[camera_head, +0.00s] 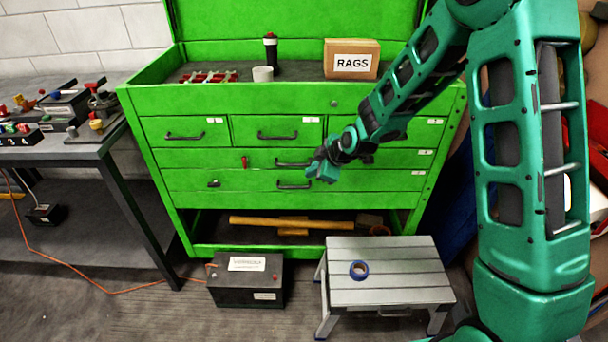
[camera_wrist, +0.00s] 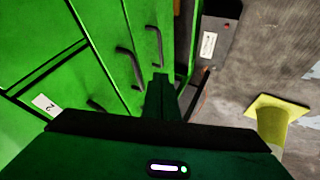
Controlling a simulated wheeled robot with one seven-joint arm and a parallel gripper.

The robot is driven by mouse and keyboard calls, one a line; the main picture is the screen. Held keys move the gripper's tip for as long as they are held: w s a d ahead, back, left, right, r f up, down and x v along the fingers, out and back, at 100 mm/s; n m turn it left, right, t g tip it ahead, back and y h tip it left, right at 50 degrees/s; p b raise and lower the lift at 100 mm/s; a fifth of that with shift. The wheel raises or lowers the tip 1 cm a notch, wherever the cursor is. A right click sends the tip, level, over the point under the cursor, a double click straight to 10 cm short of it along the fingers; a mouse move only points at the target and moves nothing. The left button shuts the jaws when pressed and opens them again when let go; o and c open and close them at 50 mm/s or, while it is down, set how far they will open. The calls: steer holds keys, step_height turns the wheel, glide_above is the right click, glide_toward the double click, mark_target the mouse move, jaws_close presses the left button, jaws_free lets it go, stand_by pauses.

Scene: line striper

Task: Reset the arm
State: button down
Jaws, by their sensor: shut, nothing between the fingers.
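My arm (camera_head: 415,85) is teal and black and reaches from the right across the front of the green tool chest (camera_head: 140,95). My gripper (camera_head: 318,172) is in front of the chest's drawers, close to a dark drawer handle (camera_head: 293,184). In the wrist view my gripper (camera_wrist: 160,88) shows its fingers shut together with nothing between them. Dark handles (camera_wrist: 130,65) on the green drawer fronts lie just to the left of the fingers there. I cannot tell whether the fingertips touch the chest.
A box marked RAGS (camera_head: 352,60) and a pale cup (camera_head: 263,73) stand on the chest top. A workbench (camera_head: 70,150) is at left. A yellow object (camera_wrist: 272,115) shows in the wrist view.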

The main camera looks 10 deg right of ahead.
steer(key=s+d+r+m+g+h, duration=0.1)
steer(key=s+d+r+m+h, duration=0.1)
steer(key=s+d+r+m, duration=0.55)
steer(key=s+d+r+m+g+h, duration=0.2)
steer(key=s+d+r, duration=0.2)
steer(key=s+d, duration=0.8)
steer(key=s+d+r+m+g, duration=0.2)
steer(key=s+d+m, duration=0.3)
steer(key=s, duration=0.6)
steer(key=s+d+r+m+g, duration=0.1)
steer(key=s+d+m, duration=0.4)
steer(key=s, duration=0.7)
steer(key=shift+s+d+r+m+g, duration=0.15)
steer(key=shift+d+r+m+g, duration=0.35)
steer(key=shift+m, duration=0.65)
steer(key=shift+a+r, duration=0.1)
steer(key=shift+a, duration=0.1)
steer(key=shift+w+f, duration=0.25)
steer(key=shift+w, duration=0.4)
